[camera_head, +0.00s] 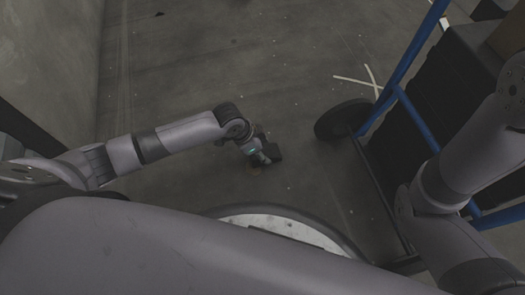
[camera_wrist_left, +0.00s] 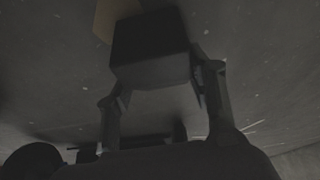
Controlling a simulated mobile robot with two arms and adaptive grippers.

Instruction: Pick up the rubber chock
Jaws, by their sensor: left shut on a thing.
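The rubber chock (camera_head: 273,151) is a small black block at the end of my left arm, near the middle of the head view. In the left wrist view the chock (camera_wrist_left: 150,48) is a dark block between the two fingers. My left gripper (camera_head: 264,156) is shut on it; its fingers show on both sides of the block in the left wrist view (camera_wrist_left: 158,84). I cannot tell whether the chock touches the floor. My right arm shows at the right edge of the head view, but its gripper is out of view.
A cart with a blue tube frame (camera_head: 416,116), a black wheel (camera_head: 342,119) and dark crates (camera_head: 455,75) stands to the right of the chock. White tape strips (camera_head: 365,82) cross on the floor beyond. A grey wall (camera_head: 50,60) is at the left. The floor between is clear.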

